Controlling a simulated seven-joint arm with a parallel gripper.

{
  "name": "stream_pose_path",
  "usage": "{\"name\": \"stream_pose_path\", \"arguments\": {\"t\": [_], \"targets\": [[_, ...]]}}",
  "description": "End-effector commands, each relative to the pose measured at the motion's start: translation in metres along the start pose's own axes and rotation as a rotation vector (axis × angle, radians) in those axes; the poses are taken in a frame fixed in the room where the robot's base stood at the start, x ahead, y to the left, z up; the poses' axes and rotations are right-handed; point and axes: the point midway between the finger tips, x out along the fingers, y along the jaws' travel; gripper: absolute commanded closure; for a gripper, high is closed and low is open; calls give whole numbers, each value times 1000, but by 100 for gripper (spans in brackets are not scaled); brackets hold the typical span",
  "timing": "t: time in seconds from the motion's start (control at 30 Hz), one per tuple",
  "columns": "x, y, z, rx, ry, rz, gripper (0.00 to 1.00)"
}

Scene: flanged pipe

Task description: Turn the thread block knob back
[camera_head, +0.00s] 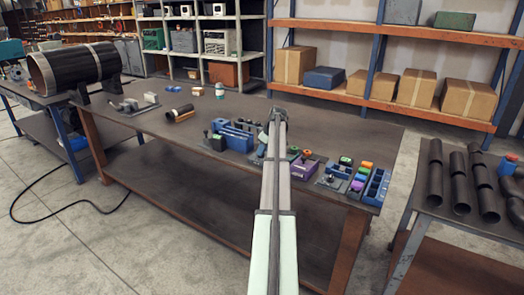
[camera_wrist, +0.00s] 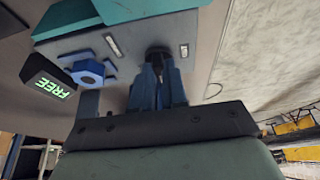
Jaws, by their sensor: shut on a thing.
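In the wrist view, my gripper (camera_wrist: 158,90) has its fingers closed around a dark round knob (camera_wrist: 158,52). The knob is largely covered by the fingers, so its turn angle cannot be told. It sits at a grey-blue plate (camera_wrist: 120,50) with light slots on either side. A blue hex nut (camera_wrist: 88,71) is on the left of the plate, beside a black box (camera_wrist: 48,82) with a green FREE display. In the head view, my gripper (camera_head: 278,114) is over the workbench and my arm hides what it holds.
On the workbench (camera_head: 200,110), blue fixtures (camera_head: 236,134) stand left of my arm. A large black pipe (camera_head: 75,66) lies at the far left. The bench behind my gripper is mostly clear.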

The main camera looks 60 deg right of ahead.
Motion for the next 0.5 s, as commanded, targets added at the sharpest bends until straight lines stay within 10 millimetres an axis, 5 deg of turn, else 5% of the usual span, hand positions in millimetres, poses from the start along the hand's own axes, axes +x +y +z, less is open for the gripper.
{"name": "stream_pose_path", "arguments": {"t": [0.4, 0.43, 0.5], "targets": [[0, 0, 0, -6, -2, -2, 100], [0, 0, 0, -6, -2, -2, 85], [0, 0, 0, -5, -1, -2, 79]]}}
